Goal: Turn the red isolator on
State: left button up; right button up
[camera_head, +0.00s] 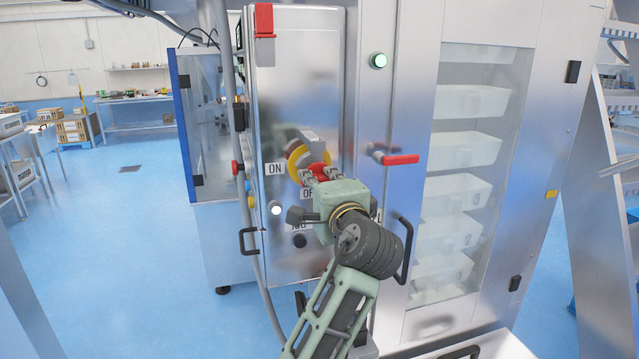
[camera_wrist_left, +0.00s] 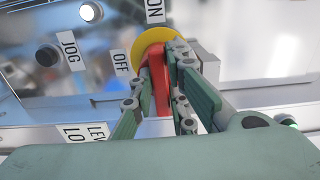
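The red isolator (camera_head: 321,168) is a red handle on a yellow disc (camera_head: 295,163), mounted on the upright steel panel. An ON label (camera_head: 274,169) is to its left and an OFF label, partly hidden, is below it. My left gripper (camera_head: 319,174) is at the handle, with a finger on each side. In the left wrist view the red handle (camera_wrist_left: 159,84) stands between the fingers (camera_wrist_left: 158,80), which look closed against it near their tips. The OFF label (camera_wrist_left: 121,63) is to its left there. My right gripper is not in view.
A white lit button (camera_head: 277,209) and a dark JOG knob (camera_head: 299,241) are low on the panel. A red-handled lever (camera_head: 398,159) sticks out to the right, near my arm. Blue floor is free at left.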

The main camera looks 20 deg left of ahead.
pick_arm(q)
jog(key=o, duration=0.4)
jog(key=shift+o, duration=0.2)
jog(key=v, duration=0.7)
jog(key=shift+s+d, duration=0.15)
jog(key=shift+s, duration=0.1)
jog(key=shift+f, duration=0.1)
